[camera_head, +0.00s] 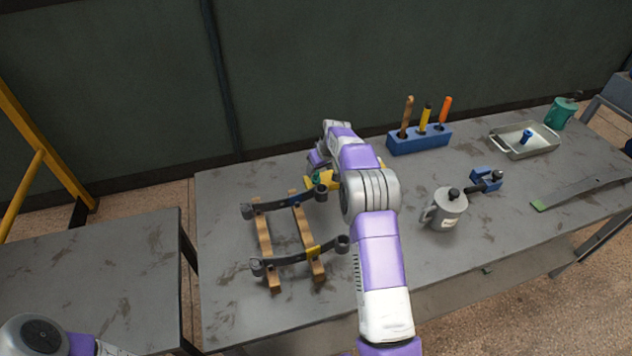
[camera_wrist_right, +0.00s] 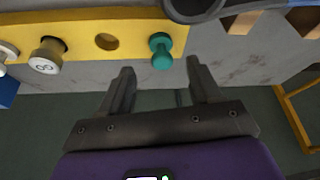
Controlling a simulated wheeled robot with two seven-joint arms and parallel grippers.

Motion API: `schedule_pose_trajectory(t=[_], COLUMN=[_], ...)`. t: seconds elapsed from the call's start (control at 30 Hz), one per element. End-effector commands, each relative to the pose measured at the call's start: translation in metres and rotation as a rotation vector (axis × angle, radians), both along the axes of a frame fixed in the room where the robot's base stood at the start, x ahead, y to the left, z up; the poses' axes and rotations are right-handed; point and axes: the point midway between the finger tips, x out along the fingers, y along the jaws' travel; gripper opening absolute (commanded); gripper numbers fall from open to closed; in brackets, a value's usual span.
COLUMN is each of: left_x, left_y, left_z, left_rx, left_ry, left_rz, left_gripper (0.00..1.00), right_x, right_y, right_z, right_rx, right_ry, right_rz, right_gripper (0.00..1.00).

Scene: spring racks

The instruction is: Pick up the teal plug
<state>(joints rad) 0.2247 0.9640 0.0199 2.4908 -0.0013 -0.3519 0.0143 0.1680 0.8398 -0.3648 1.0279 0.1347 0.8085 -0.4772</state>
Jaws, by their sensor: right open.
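The teal plug (camera_wrist_right: 161,52) shows in the right wrist view at the near edge of a yellow block (camera_wrist_right: 90,30), with its round head toward the block. In the head view a small bit of the teal plug (camera_head: 316,179) shows beside the yellow block (camera_head: 325,180), mostly hidden by my right arm. My right gripper (camera_wrist_right: 158,70) is open and empty. Its fingertips are on either side of the plug's line, just short of the plug. My right gripper (camera_head: 317,160) is partly hidden in the head view. My left gripper is not in view.
The yellow block also has an empty hole (camera_wrist_right: 107,41) and a pale plug (camera_wrist_right: 47,56).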

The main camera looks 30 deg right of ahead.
Motion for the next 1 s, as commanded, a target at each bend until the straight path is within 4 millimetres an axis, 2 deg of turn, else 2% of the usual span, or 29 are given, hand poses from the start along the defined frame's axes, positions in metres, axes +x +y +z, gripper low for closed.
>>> schedule_pose_trajectory(t=[0.13,0.3,0.6,0.9,0.93,1.0], left_x=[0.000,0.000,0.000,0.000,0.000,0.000], left_y=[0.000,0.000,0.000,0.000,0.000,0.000], left_z=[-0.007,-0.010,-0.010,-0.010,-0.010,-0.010], left_rx=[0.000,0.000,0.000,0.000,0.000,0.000], left_ry=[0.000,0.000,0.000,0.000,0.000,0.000], left_rz=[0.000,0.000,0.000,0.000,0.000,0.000], left_gripper=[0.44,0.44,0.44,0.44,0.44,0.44], right_x=[0.007,0.016,0.017,0.017,0.017,0.017], right_y=[0.003,0.003,0.002,0.002,0.002,0.003], right_z=[-0.025,-0.043,-0.045,-0.045,-0.045,-0.045], right_rx=[0.000,0.000,-0.001,0.000,0.000,0.000], right_ry=[0.004,0.001,0.000,0.000,0.000,0.000], right_rz=[0.001,0.000,0.000,0.000,0.000,0.000], right_gripper=[0.64,0.64,0.62,0.16,0.12,0.12])
